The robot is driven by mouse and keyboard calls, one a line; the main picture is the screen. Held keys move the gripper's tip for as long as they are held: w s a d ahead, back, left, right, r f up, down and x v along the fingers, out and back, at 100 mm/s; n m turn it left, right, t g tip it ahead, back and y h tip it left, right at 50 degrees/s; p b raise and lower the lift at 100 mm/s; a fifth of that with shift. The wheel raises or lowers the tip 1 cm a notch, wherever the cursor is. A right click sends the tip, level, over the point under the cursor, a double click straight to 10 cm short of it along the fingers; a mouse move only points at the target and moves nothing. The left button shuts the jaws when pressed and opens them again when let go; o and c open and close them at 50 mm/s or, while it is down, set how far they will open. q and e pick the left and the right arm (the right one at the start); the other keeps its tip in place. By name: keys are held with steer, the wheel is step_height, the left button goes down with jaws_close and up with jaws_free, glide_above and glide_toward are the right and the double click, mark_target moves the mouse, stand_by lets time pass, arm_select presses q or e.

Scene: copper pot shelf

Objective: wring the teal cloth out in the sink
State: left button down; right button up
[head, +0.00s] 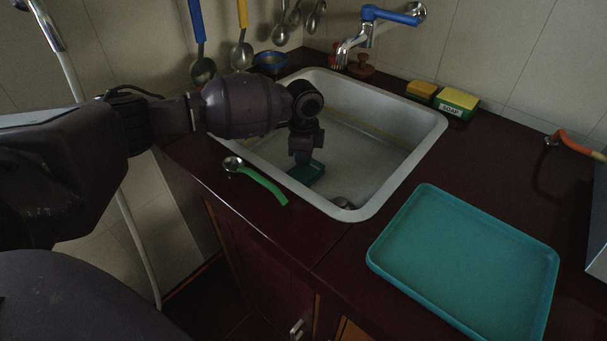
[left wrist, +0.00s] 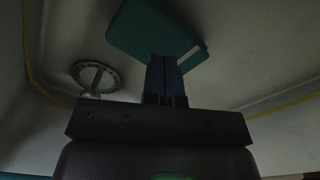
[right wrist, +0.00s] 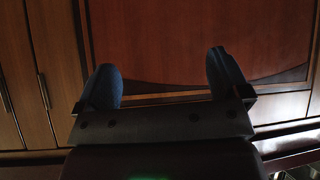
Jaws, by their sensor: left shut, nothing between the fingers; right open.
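The teal cloth (head: 309,174) lies as a flat, folded-looking dark teal piece in the sink (head: 385,150), near the front left wall. It also shows in the left wrist view (left wrist: 150,30), just beyond my fingertips. My left gripper (head: 303,158) reaches down into the basin above the cloth. Its fingers are shut together with nothing between them; whether the tips touch the cloth I cannot tell. My right gripper (right wrist: 164,78) is open and empty, facing wooden cabinet fronts; it is outside the head view. The drain (left wrist: 95,76) shows beside the cloth in the left wrist view.
A green-handled spoon (head: 262,182) lies at the sink's front left edge. A teal tray (head: 470,262) sits on the counter at right. Yellow and green sponges (head: 457,102) stand behind the sink. The blue-handled tap (head: 385,16) is at the back wall.

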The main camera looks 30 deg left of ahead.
arm_select(q)
steer(key=shift+f, duration=0.35)
arm_select(e)
steer(key=shift+s+d+f, duration=0.1)
steer(key=shift+s+f, duration=0.15)
steer(key=shift+s, duration=0.05)
arm_select(q)
steer(key=shift+f, duration=0.55)
arm_select(e)
steer(key=shift+w+f, duration=0.1)
steer(key=shift+w, duration=0.1)
arm_select(q)
steer(key=shift+s+f+b, duration=0.1)
steer(key=shift+f+b, duration=0.2)
steer(key=shift+f, duration=0.25)
arm_select(e)
steer(key=shift+s+f, duration=0.2)
steer(key=shift+s, duration=0.2)
arm_select(q)
step_height(320, 180, up, 4)
steer(key=shift+r+p, duration=0.2)
steer(key=shift+p, duration=0.8)
step_height(320, 180, up, 10)
steer(key=p, duration=0.4)
arm_select(e)
step_height(320, 180, up, 6)
steer(key=w, duration=0.1)
steer(key=shift+a+r+t, duration=0.15)
steer(key=shift+a+t, duration=0.05)
steer(key=shift+t, duration=0.2)
